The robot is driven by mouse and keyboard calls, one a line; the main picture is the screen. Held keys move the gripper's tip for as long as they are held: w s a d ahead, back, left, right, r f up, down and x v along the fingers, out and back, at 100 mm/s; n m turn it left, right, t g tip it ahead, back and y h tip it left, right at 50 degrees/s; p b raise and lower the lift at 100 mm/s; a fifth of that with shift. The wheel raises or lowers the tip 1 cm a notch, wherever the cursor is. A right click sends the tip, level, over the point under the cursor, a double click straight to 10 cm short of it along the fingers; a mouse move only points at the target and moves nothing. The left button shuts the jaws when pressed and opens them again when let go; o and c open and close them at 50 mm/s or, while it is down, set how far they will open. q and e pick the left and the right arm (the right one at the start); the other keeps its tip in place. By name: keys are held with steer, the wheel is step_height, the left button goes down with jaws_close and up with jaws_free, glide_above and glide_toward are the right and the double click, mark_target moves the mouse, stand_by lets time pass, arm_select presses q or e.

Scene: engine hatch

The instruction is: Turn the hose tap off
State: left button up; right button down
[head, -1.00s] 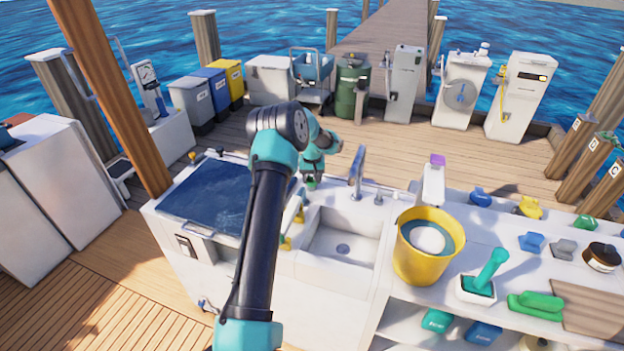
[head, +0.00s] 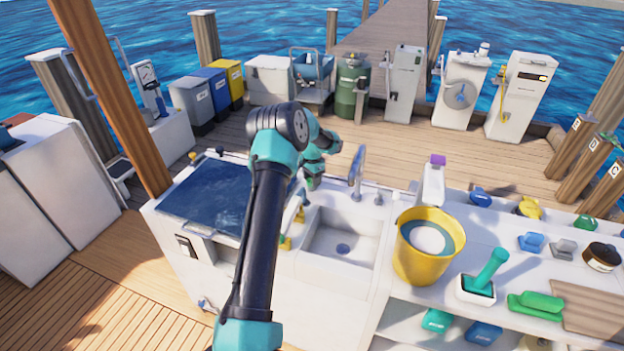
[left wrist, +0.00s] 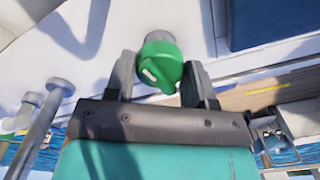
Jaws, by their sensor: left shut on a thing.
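A green tap knob (left wrist: 163,66) with a pale mark on its face sits on a short grey stem at the top of the left wrist view. My left gripper (left wrist: 160,72) has its two grey fingers on either side of the knob and is shut on it. In the head view my left gripper (head: 313,182) is low at the back edge of the sink counter, left of the curved faucet (head: 357,168). The knob is mostly hidden there by my gripper and wrist. My right gripper is out of view.
A yellow bucket (head: 418,268) stands right of the sink. A grey faucet pipe (left wrist: 38,130) is close on the left in the wrist view.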

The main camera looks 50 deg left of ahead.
arm_select(q)
steer(key=shift+m, duration=1.1)
steer(key=o, duration=0.9)
step_height(320, 180, up, 17)
steer(key=shift+r, duration=0.2)
